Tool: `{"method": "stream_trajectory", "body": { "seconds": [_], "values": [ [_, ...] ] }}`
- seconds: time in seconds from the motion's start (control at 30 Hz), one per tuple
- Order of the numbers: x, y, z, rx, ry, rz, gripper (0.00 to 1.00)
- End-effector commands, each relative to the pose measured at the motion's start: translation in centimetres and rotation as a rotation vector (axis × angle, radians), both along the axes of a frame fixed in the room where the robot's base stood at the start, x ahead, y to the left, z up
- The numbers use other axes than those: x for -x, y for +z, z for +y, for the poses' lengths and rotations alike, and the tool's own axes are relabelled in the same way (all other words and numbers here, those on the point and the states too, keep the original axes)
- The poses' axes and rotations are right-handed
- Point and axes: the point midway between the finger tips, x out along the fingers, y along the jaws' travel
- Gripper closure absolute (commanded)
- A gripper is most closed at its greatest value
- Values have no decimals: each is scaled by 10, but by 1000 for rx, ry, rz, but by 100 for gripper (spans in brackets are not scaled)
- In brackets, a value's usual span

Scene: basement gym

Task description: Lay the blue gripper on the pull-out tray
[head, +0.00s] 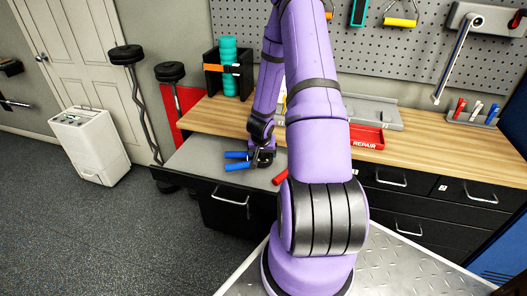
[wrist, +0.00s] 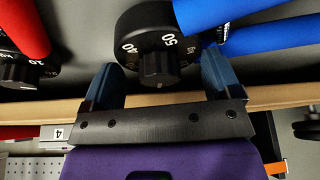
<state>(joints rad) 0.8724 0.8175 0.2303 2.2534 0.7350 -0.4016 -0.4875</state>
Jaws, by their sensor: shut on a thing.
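The blue gripper, a hand exerciser with two blue handles (head: 237,166) and a black numbered dial, is over the pull-out tray. My gripper (head: 262,158) is shut on it at the dial end, and the handles point left. In the wrist view the dial (wrist: 150,42) sits between my gripper's fingers (wrist: 162,80), with the blue handles (wrist: 250,30) at upper right. The pull-out tray (head: 205,158) is a grey surface extending from the bench front. I cannot tell whether the blue gripper touches the tray.
A red-handled exerciser (head: 280,178) lies at the tray's right, partly hidden by my arm; it also shows in the wrist view (wrist: 25,30). The wooden bench top (head: 210,113) is behind, with a black rack (head: 213,75) and a red REPAIR bin (head: 367,138). The tray's left part is clear.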

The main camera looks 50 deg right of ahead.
Motion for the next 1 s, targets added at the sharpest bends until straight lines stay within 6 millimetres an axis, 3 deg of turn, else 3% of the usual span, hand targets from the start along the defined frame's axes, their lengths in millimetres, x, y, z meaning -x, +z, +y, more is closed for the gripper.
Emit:
{"method": "stream_trajectory", "body": {
  "seconds": [0.13, 0.27, 0.67, 0.7, 0.77, 1.0],
  "values": [
    [-14, 0, -22, 1, -2, -3, 45],
    [-12, -11, -19, -2, -2, 0, 45],
    [-12, -14, -18, -1, 0, 1, 45],
    [-12, -14, -18, -1, 0, 1, 12],
    [-12, -14, -18, 0, 0, 0, 0],
    [-12, -13, -18, 0, -1, 0, 0]
  ]
}}
